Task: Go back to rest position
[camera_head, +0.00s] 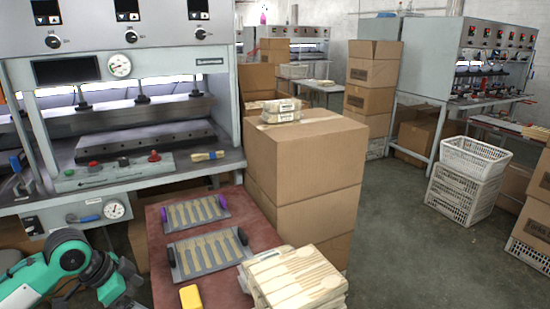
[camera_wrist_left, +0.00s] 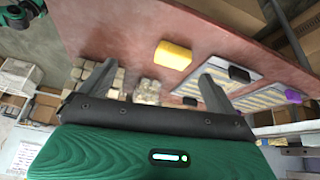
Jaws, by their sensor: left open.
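My left arm, green and black, shows at the lower left in the head view, left of the red table (camera_head: 157,263). My left gripper (camera_wrist_left: 156,88) shows in the left wrist view with its two grey fingers wide apart and nothing between them. Two grey trays with rows of wooden spoons lie on the table: a far tray (camera_head: 172,227) with a purple handle and a near tray (camera_head: 214,268) with black handles. A yellow block (camera_head: 191,297) lies at the front; it also shows in the left wrist view (camera_wrist_left: 173,55). My right gripper is not in view.
A press machine (camera_head: 150,32) stands behind the table at the left. Packed wooden spoons (camera_head: 300,282) are stacked at the table's right front. Large cardboard boxes (camera_head: 312,165) stand right behind it. White crates (camera_head: 465,185) stand farther right. The floor (camera_head: 400,240) between is clear.

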